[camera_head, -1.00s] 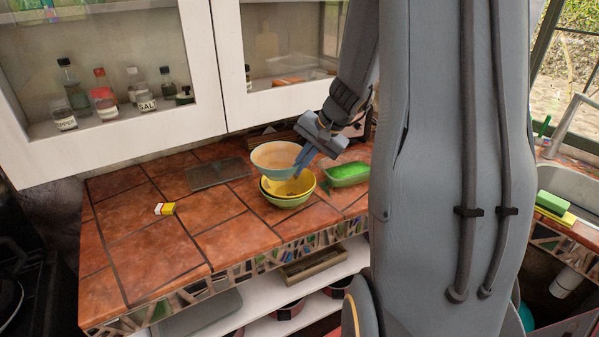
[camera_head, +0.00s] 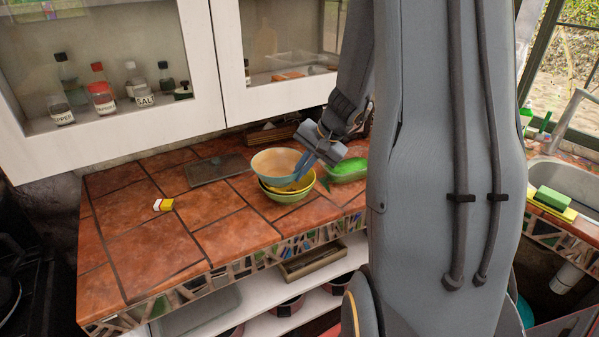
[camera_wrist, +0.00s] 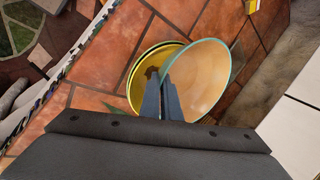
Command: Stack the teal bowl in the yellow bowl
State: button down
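The teal bowl (camera_head: 275,164) has a teal rim and a pale orange inside. My gripper (camera_head: 301,170) is shut on its right-hand rim and holds it slightly tilted over the yellow bowl (camera_head: 290,187). In the wrist view the fingers (camera_wrist: 163,95) pinch the near left rim of the teal bowl (camera_wrist: 201,80), which overlaps much of the yellow bowl (camera_wrist: 143,80). The yellow bowl appears to sit in a bowl with a light green outside (camera_head: 286,197) on the tiled counter. Whether the teal bowl touches the yellow bowl cannot be told.
A green container (camera_head: 347,170) stands close to the right of the bowls. A dark flat board (camera_head: 217,169) lies behind left, and a small yellow-and-white block (camera_head: 164,204) lies further left. The white cabinet (camera_head: 205,75) hangs above. The counter's left part is mostly clear.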

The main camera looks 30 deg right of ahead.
jog(key=c, duration=2)
grip_release()
jog(key=shift+r, duration=0.1)
jog(key=shift+r+p, duration=0.55)
jog(key=shift+p, duration=0.25)
jog(key=b+v, duration=0.3)
jog(key=v, duration=0.8)
jog(key=s+a+f+n+g+h, duration=0.1)
jog(key=s+a+f+n, duration=0.2)
jog(key=a, duration=0.3)
jog(key=s+a+f+n+g+h, duration=0.1)
jog(key=s+a+f+n, duration=0.2)
jog(key=a, duration=0.4)
jog(key=s+a+f+n+h, duration=0.1)
jog(key=s+a+f+n, duration=0.3)
jog(key=a, duration=0.3)
jog(key=shift+s+a+n+g, duration=0.3)
jog(key=shift+n+g, duration=0.1)
jog(key=shift+n, duration=0.3)
